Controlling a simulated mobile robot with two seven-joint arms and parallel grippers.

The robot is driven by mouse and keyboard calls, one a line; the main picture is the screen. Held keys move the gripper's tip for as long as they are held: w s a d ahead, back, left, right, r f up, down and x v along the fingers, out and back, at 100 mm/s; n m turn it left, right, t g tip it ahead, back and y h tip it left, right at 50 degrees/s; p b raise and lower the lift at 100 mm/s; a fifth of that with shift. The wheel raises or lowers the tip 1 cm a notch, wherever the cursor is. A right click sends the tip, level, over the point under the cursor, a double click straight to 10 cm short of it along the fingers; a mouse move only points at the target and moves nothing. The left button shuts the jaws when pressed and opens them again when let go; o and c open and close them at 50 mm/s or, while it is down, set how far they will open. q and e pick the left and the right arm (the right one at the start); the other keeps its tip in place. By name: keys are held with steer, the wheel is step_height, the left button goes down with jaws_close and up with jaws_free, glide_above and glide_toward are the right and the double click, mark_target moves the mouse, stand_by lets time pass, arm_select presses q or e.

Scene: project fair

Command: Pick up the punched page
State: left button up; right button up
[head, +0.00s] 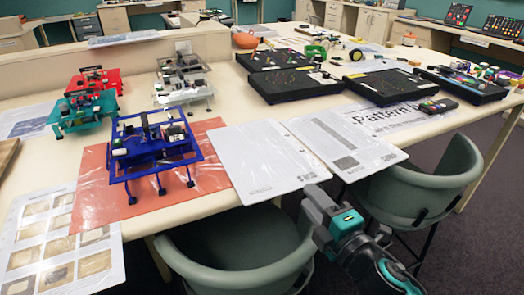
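A white page (262,160) lies near the table's front edge, left of my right gripper. A second page with a grey printed strip (343,141) lies to its right, by the same edge. A page with photo tiles (62,243) lies at the lower left. My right gripper (314,218) is in front of the table edge, just below the two white pages and apart from them. Its fingers look spread, with nothing between them. My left gripper is out of view.
A blue frame model (150,152) stands on an orange sheet (112,203). Green, red and grey models stand behind it. Black boards (292,84) and a "Pattern" sheet (390,117) lie further right. Green chairs (240,245) (418,185) stand at the front edge.

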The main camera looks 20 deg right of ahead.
mark_target(299, 188)
steer(key=shift+w+a+f, duration=0.1)
steer(key=shift+w+a, duration=0.1)
steer(key=shift+w, duration=0.65)
steer(key=shift+w+a, duration=0.15)
steer(key=shift+w, duration=0.65)
steer(key=shift+w+a+f, duration=0.1)
steer(key=shift+w+a, duration=0.1)
steer(key=shift+w, duration=0.65)
steer(key=shift+c, duration=0.3)
jaws_close()
